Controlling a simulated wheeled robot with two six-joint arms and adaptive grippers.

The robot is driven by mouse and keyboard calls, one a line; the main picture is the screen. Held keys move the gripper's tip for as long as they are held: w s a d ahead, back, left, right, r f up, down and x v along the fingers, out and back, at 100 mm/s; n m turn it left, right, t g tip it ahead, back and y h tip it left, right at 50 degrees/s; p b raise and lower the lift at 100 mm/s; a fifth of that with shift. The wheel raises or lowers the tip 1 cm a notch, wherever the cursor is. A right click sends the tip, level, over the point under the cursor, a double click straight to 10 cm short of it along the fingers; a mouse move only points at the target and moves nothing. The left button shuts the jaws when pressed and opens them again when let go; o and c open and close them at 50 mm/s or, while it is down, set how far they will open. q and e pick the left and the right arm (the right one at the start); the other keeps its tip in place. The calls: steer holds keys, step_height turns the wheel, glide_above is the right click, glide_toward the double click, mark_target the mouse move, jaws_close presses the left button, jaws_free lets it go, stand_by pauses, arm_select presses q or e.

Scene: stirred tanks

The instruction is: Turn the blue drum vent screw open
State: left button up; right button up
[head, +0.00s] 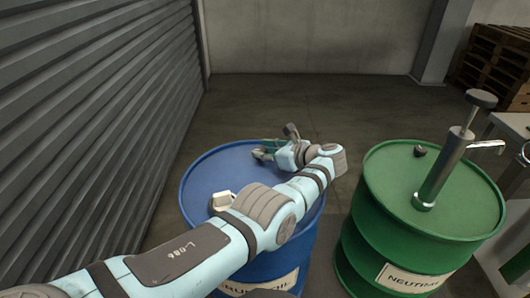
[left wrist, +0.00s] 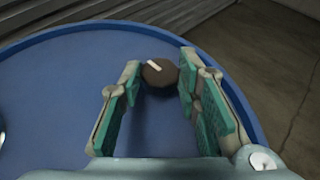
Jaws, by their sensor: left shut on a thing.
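The blue drum (head: 205,180) stands upright in the middle of the head view, partly covered by my left arm. Its blue top (left wrist: 50,95) fills much of the left wrist view. The vent screw (left wrist: 158,74) is a round, dark brown knob near the drum's rim, with a short white mark on top that slants down to the right. My left gripper (head: 265,152) is over the far part of the drum top. In the left wrist view its fingers (left wrist: 160,82) are closed on the sides of the screw. The screw cannot be made out in the head view. My right gripper is out of view.
A pale fitting (head: 222,200) sits on the blue drum's lid, beside my arm. A green drum (head: 385,180) with a tall metal pump (head: 443,168) and a dark knob (head: 420,151) stands at right. A ribbed wall (head: 90,110) is on the left. Floor behind is clear.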

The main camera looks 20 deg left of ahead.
arm_select(q)
steer(key=o, duration=1.1)
steer(key=shift+o, duration=0.2)
steer(key=v, duration=0.7)
steer(key=shift+s+d+r, duration=0.1)
steer(key=shift+d+r, duration=0.1)
steer(key=shift+a, duration=0.1)
